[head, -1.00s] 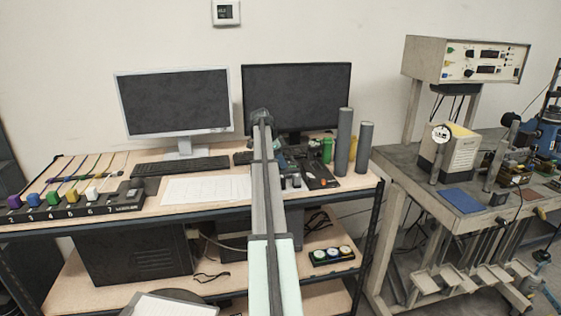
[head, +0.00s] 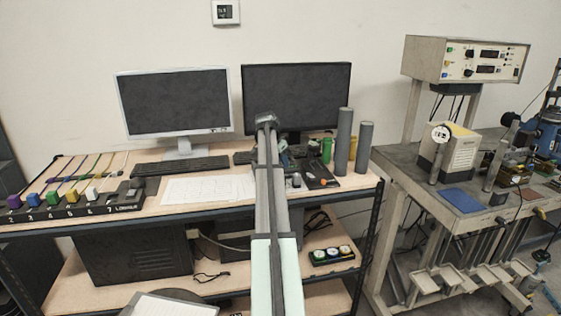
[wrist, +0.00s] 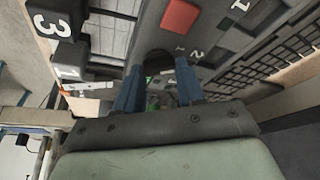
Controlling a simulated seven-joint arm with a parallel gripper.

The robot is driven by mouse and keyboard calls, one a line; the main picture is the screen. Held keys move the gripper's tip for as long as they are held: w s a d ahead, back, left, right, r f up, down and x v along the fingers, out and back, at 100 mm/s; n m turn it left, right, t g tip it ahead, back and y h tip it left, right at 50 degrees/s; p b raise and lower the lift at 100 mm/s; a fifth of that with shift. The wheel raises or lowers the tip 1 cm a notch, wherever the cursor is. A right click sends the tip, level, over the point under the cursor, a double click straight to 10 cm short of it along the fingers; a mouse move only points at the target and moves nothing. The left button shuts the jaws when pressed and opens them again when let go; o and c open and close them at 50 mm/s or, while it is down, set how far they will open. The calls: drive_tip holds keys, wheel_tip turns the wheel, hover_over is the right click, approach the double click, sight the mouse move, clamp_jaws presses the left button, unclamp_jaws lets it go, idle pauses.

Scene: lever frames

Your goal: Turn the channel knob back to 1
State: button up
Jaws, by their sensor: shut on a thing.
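In the wrist view my gripper (wrist: 158,92) has its two blue fingers on either side of a dark round knob (wrist: 158,60) on a grey panel (wrist: 145,25), shut on it. Small white marks, one reading 2, stand on the panel just right of the knob. The knob's pointer is hidden or too dark to read, so I cannot tell its setting. In the head view my arm reaches over the desk and hides the gripper and the knob.
In the head view, two grey cylinders (head: 344,145) stand right of my arm. A keyboard (head: 180,166) and paper sheets (head: 208,189) lie to its left.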

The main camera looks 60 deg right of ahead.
drive_tip(key=shift+n+t, duration=0.5)
drive_tip(key=shift+n, duration=0.6)
drive_tip(key=o, duration=1)
drive_tip(key=shift+o, duration=0.2)
drive_tip(key=v, duration=1.4)
drive_tip(key=shift+f, duration=0.1)
